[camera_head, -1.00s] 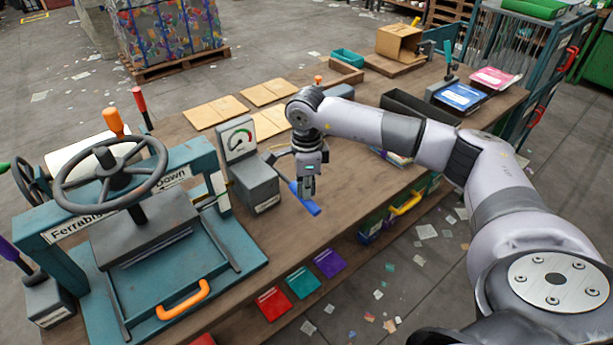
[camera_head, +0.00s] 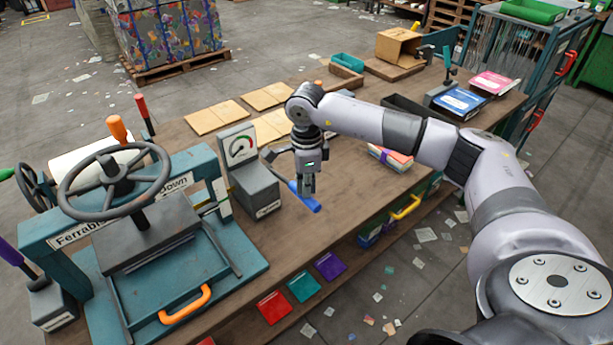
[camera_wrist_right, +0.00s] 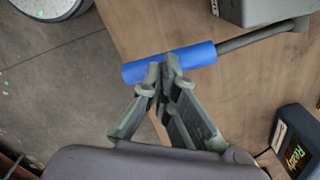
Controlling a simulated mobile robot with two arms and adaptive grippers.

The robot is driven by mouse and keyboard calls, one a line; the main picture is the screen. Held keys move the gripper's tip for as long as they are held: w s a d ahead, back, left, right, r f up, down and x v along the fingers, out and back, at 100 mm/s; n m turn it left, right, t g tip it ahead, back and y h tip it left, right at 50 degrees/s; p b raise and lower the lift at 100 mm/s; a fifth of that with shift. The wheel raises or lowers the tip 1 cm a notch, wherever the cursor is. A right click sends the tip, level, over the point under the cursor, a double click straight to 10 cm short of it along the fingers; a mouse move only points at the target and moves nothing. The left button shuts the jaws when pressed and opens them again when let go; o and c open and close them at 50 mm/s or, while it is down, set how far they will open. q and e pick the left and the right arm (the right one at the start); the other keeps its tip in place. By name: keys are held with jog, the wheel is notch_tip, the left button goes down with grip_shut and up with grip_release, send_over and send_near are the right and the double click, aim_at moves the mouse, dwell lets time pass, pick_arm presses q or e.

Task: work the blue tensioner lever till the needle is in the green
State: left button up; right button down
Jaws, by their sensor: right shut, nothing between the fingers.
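The blue tensioner lever (camera_head: 312,204) sticks out over the bench from a grey gauge box (camera_head: 254,188). The wrist view shows its blue grip (camera_wrist_right: 195,55) on a dark rod. My right gripper (camera_head: 307,191) points down at the grip, its fingers shut with nothing between them. In the wrist view its fingertips (camera_wrist_right: 163,68) overlap the near side of the grip; whether they touch it I cannot tell. The gauge dial (camera_head: 241,148) has a white face with a green part and a dark needle; its exact reading is too small to tell. My left gripper is out of view.
A teal press (camera_head: 255,262) with a handwheel (camera_head: 70,207) and orange handle stands left of the gauge. Cardboard sheets (camera_head: 205,117) lie behind it. The bench's front edge runs close to the lever.

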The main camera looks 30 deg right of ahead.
notch_tip(320, 180, up, 11)
jog(key=p, duration=0.6)
dwell(1.2)
